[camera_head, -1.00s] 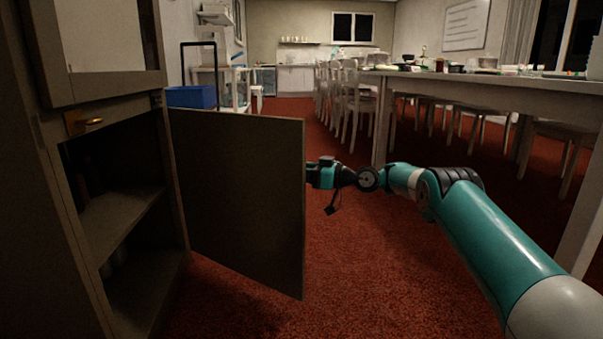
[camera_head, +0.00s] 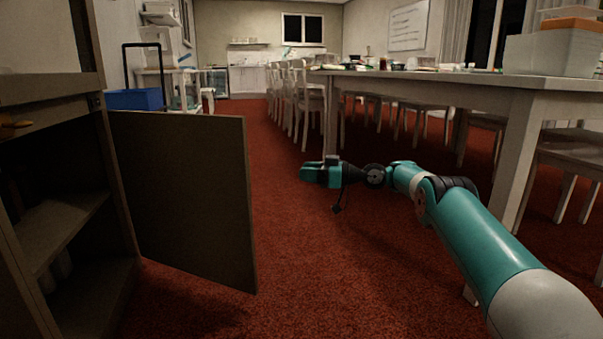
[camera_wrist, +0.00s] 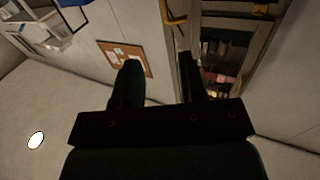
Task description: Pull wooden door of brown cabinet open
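The brown cabinet (camera_head: 118,205) stands at the left in the head view. Its lower wooden door (camera_head: 185,200) is swung wide open and sticks out over the floor, with shelves visible inside the cabinet. My gripper (camera_head: 302,174) is to the right of the door's free edge with a clear gap, touching nothing. In the wrist view, the two fingers of my gripper (camera_wrist: 158,62) are spread apart with nothing between them. Part of a cabinet with glass and brass-coloured handles shows at the upper right of that view.
A long table (camera_head: 430,82) with white chairs (camera_head: 300,95) stands on the right. A blue bin (camera_head: 135,99) is behind the door. Red carpet (camera_head: 300,270) is clear between the door and the table. In the wrist view, a pinboard (camera_wrist: 110,52) hangs on the wall.

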